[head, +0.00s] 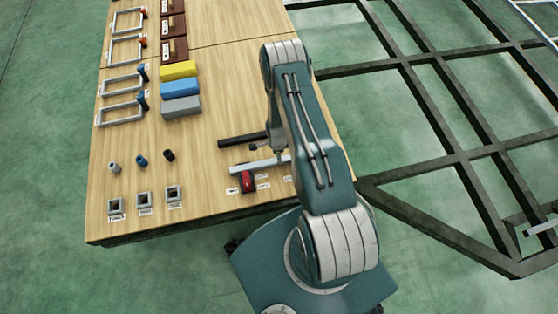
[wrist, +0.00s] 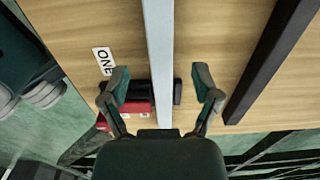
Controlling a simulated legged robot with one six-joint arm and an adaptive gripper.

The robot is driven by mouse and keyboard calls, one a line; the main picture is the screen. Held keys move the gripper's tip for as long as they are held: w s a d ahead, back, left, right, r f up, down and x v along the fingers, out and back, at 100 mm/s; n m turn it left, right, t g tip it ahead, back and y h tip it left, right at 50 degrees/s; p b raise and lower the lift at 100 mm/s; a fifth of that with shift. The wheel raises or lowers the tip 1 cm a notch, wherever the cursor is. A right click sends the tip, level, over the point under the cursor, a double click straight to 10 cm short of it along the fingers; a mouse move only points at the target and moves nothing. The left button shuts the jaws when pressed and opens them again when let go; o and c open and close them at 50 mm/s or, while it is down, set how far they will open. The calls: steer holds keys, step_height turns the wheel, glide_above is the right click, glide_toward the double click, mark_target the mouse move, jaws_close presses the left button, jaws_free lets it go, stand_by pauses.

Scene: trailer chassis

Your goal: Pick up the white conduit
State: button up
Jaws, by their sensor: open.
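The white conduit is a pale, straight bar lying on the wooden table. In the head view the conduit (head: 256,165) lies near the table's front right, its right end hidden behind my arm. In the wrist view the conduit (wrist: 158,50) runs from the top edge down between my two fingers. My gripper (wrist: 162,82) is open, with one finger on each side of the conduit and a visible gap on both sides. How high the fingertips are above the table is hard to tell.
A black bar (head: 240,140) lies beside the conduit. A red and black object (head: 247,182) sits close by, near paper labels. Coloured blocks (head: 180,88), short cylinders (head: 141,161) and square sockets (head: 143,200) stand further left. A dark frame (head: 440,150) spans the right.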

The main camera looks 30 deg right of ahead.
mark_target(271, 162)
steer(key=shift+f, duration=2.7)
steer(key=shift+c, duration=0.3)
jaws_close()
